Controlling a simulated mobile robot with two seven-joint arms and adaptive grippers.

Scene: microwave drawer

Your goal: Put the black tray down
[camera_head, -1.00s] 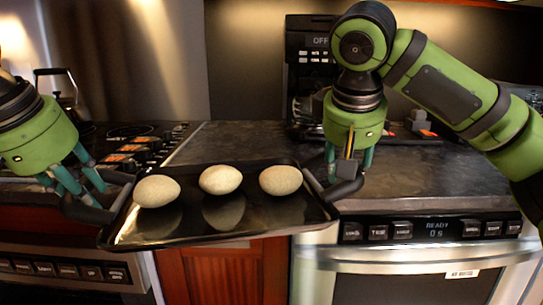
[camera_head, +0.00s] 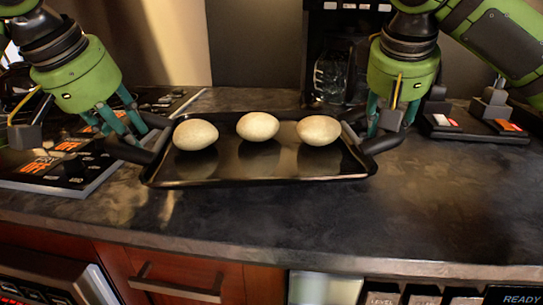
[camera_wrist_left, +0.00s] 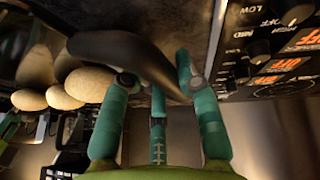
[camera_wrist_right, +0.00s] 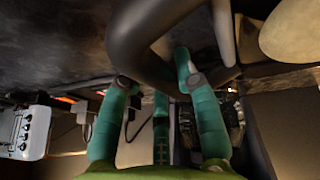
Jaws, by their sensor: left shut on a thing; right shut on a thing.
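The black tray (camera_head: 260,168) is roughly level over the dark countertop in the head view and carries three pale round dough pieces (camera_head: 258,127) in a row. I cannot tell whether its underside touches the counter. My left gripper (camera_head: 136,140) is shut on the tray's left handle, which also shows in the left wrist view (camera_wrist_left: 125,55). My right gripper (camera_head: 378,132) is shut on the right handle, which shows in the right wrist view (camera_wrist_right: 150,35).
A stove control panel (camera_head: 65,165) with knobs lies left of the tray. A coffee machine (camera_head: 335,60) with a glass pot stands behind it. Small dark items (camera_head: 485,122) lie at the right.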

